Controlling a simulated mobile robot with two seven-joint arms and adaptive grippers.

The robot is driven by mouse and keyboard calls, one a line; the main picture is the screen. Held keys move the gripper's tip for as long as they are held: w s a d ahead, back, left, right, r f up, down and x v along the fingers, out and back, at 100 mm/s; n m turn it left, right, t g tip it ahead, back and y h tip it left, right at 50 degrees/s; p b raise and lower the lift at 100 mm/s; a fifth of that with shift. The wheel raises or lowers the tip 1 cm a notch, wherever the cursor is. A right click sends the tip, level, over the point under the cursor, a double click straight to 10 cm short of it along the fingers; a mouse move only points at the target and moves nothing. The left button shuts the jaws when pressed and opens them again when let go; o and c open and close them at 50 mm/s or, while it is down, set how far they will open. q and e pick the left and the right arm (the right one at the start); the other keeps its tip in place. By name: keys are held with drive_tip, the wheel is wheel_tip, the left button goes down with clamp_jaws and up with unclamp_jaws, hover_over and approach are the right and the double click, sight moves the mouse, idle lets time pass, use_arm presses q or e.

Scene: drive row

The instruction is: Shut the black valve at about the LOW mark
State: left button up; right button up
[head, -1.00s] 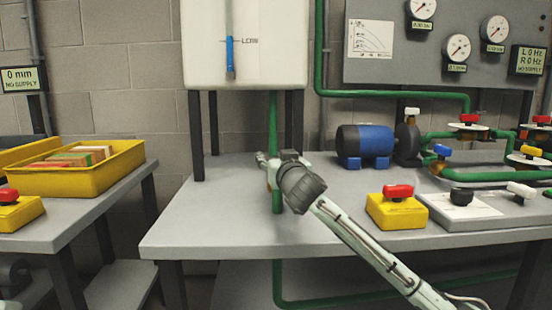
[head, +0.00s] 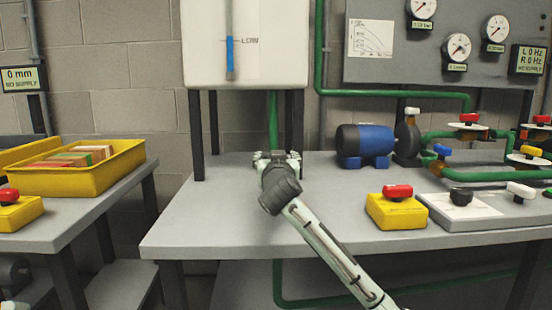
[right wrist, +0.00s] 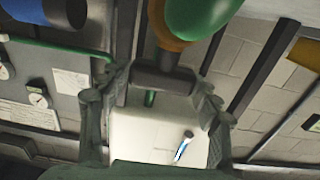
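The black valve handle (right wrist: 165,82) shows in the right wrist view as a dark bar across an orange valve body (right wrist: 160,22) on a green pipe. My right gripper (right wrist: 164,95) has its fingers spread, one beside each end of the bar; I cannot tell whether they touch it. In the head view my right gripper (head: 277,156) is in front of the green pipe (head: 273,120) under the white tank (head: 205,45) and hides the valve. The blue column (head: 230,57) in the tank's gauge tops out about level with the LOW mark (head: 250,41). My left gripper is out of view.
The grey bench (head: 190,225) is clear left of my arm. Right of it are a blue pump (head: 365,143), a yellow box with a red knob (head: 397,212) and green pipes with coloured valves. A yellow crate (head: 85,181) stands on the left bench.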

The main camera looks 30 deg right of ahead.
drive_tip(key=shift+o, duration=0.9)
drive_tip(key=shift+s+a, duration=0.1)
drive_tip(key=v, duration=1.1)
drive_tip(key=shift+s, duration=0.4)
drive_tip(key=shift+a, duration=0.2)
